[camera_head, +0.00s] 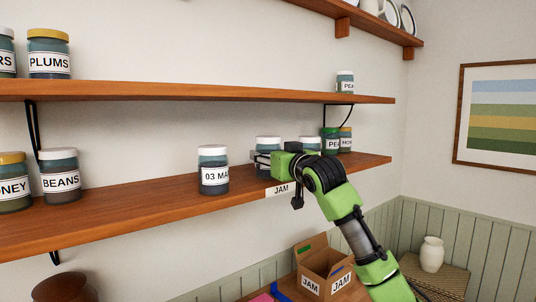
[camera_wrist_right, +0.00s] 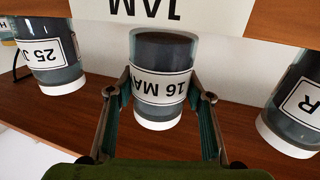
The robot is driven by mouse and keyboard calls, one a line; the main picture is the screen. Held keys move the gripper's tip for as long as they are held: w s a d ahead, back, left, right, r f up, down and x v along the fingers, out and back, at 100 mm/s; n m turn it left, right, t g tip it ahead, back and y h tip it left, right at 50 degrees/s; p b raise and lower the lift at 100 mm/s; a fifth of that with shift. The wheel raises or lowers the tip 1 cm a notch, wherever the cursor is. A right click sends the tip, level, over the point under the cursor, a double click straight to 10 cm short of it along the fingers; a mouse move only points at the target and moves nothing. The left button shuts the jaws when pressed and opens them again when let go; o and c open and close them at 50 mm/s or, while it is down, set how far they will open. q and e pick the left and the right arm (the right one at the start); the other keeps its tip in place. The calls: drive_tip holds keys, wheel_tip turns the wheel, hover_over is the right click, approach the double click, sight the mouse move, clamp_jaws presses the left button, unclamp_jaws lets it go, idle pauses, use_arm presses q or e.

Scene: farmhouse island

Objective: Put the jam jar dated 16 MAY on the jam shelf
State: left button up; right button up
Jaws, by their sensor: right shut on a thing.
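The jam jar dated 16 MAY (camera_wrist_right: 160,85) is between the fingers of my right gripper (camera_wrist_right: 160,112) in the right wrist view, which is upside down. Its label reads "16 MA" and the rest is turned away. In the head view the same jar (camera_head: 268,142) shows its white lid above my right gripper (camera_head: 264,160), which is shut on it. The jar is upright over the jam shelf (camera_head: 130,211), behind the JAM tag (camera_head: 281,190). I cannot tell whether its base touches the board. My left gripper is not in view.
A "03 MA" jar (camera_head: 214,172) stands left of the held jar, and a "25 J" jar (camera_wrist_right: 48,52) stands on its other side. PEA (camera_head: 331,141) and HONEY jars are farther right. A JAM-marked cardboard box (camera_head: 312,262) is below. An upper shelf (camera_head: 200,91) runs overhead.

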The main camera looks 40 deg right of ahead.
drive_tip(key=shift+f+b, duration=0.4)
drive_tip(key=shift+f, duration=0.1)
idle(0.5)
drive_tip(key=o, duration=1.5)
drive_tip(key=o, duration=0.6)
drive_tip(key=shift+s, duration=0.15)
drive_tip(key=shift+s+a+f+b, duration=0.15)
drive_tip(key=shift+s+b, duration=0.4)
drive_tip(key=shift+s, duration=0.3)
drive_tip(key=shift+s+a+b, duration=0.35)
drive_tip(key=shift+s+b, duration=0.35)
drive_tip(key=shift+s, duration=1.3)
drive_tip(key=shift+s+a+b, duration=0.4)
drive_tip(key=shift+s+b, duration=0.25)
drive_tip(key=shift+s, duration=1.3)
drive_tip(key=shift+s+a+b, duration=0.35)
drive_tip(key=shift+s+b, duration=0.35)
drive_tip(key=shift+s, duration=1.3)
